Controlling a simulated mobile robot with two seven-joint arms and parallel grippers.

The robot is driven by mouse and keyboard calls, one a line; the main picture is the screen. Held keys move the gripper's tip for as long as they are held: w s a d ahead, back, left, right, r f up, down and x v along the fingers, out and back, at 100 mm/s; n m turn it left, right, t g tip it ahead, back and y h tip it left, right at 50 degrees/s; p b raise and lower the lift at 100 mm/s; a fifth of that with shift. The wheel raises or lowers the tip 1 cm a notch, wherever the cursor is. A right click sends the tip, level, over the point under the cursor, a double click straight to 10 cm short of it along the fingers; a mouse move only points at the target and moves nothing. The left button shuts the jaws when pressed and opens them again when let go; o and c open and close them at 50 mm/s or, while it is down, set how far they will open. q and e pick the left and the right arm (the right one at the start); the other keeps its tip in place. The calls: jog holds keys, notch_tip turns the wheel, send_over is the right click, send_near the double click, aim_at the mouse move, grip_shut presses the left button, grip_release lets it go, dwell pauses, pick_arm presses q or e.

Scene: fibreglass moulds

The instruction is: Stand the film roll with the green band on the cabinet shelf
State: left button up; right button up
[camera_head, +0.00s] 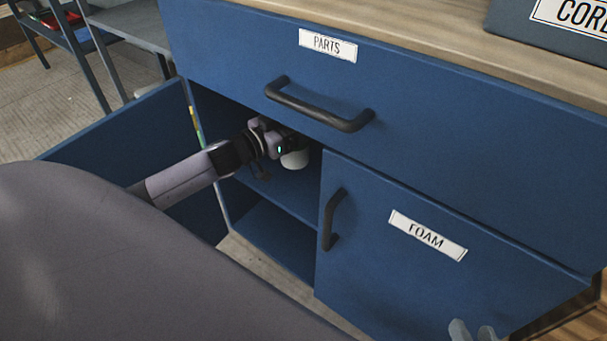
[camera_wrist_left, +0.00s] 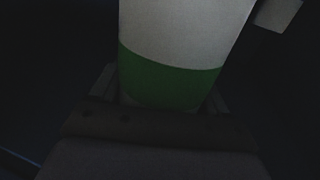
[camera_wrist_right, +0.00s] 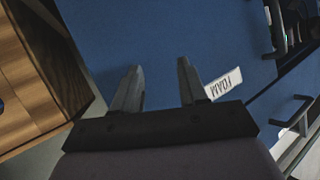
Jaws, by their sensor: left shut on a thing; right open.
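The white film roll with the green band (camera_wrist_left: 172,80) fills the middle of the left wrist view, between the fingers of my left gripper. My left gripper is shut on it. In the head view my left arm reaches into the open left bay of the blue cabinet, and a white end of the roll (camera_head: 295,160) shows under the gripper. The cabinet shelf (camera_head: 280,197) lies below it; I cannot tell whether the roll touches it. My right gripper (camera_head: 472,330) is open and empty in front of the FOAM door; its spread fingers show in the right wrist view (camera_wrist_right: 157,78).
The PARTS drawer (camera_head: 225,45) is shut above the bay. The FOAM door (camera_head: 400,250) is shut to its right. The left door (camera_head: 125,135) stands open. A pale object (camera_wrist_left: 277,14) shows in the left wrist view. A grey box (camera_head: 540,30) stands on the cabinet top.

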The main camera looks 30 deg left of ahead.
aim_at(298, 159)
pick_arm(q)
notch_tip(298, 159, down, 9)
jog(key=b, duration=0.4)
jog(key=shift+f, duration=0.15)
pick_arm(e)
jog(key=shift+a+f+t+y, duration=0.25)
jog(key=shift+f+t+y, duration=0.15)
jog(key=shift+t, duration=0.1)
pick_arm(q)
jog(key=shift+b, duration=0.3)
jog(key=shift+f, duration=0.2)
jog(key=o, duration=1.4)
pick_arm(e)
jog(key=shift+r, duration=0.1)
